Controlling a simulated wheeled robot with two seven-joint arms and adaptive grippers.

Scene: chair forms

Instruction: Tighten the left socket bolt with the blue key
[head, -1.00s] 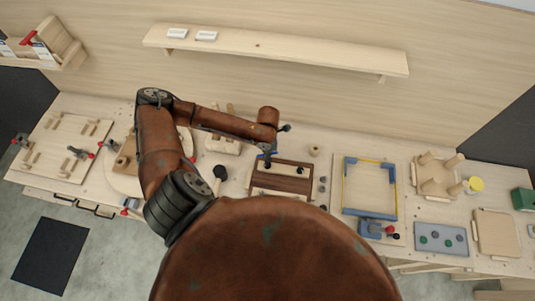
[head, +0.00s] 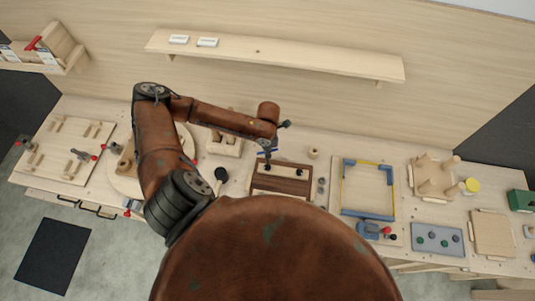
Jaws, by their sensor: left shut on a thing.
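My left gripper (head: 265,146) is at the end of the brown arm, over the back left of a dark brown wooden block (head: 282,184). It is shut on a small blue key (head: 267,152), of which only a little shows. The block has a pale strip with dark round spots along it, which look like the socket bolts (head: 268,167). The key's lower end is at or just above the left spot; I cannot tell whether it sits in it. My right gripper is not in view.
A blue and yellow frame (head: 368,213) lies right of the block. A long shelf (head: 280,54) runs along the wall behind.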

